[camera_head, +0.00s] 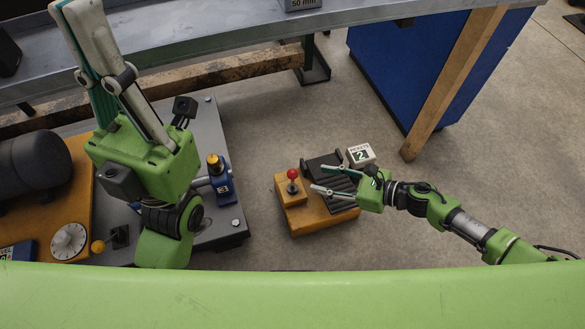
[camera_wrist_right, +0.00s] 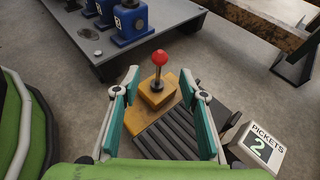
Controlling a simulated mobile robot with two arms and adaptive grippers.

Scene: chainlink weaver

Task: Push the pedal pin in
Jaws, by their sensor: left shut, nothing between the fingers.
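The pedal is an orange block (camera_head: 320,222) with a black ribbed plate (camera_head: 325,172), standing on the floor. The pedal pin, a dark stem with a red ball head (camera_head: 292,174), stands upright on a raised orange step at its left. It also shows in the right wrist view (camera_wrist_right: 159,58). The stem is visible below the ball. My right gripper (camera_head: 319,177) is open and empty over the ribbed plate, its fingers pointing toward the pin. In the right wrist view the pin lies ahead between the fingertips (camera_wrist_right: 160,74), apart from both. My left gripper (camera_head: 82,20) is shut and empty at upper left, over the bench.
A white "PICKETS 2" block (camera_head: 361,155) sits beside the plate. A grey machine base (camera_head: 215,130) with a blue post (camera_head: 222,187) stands left of the pedal. A metal bench (camera_head: 220,38) and blue cabinet (camera_head: 400,75) stand behind.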

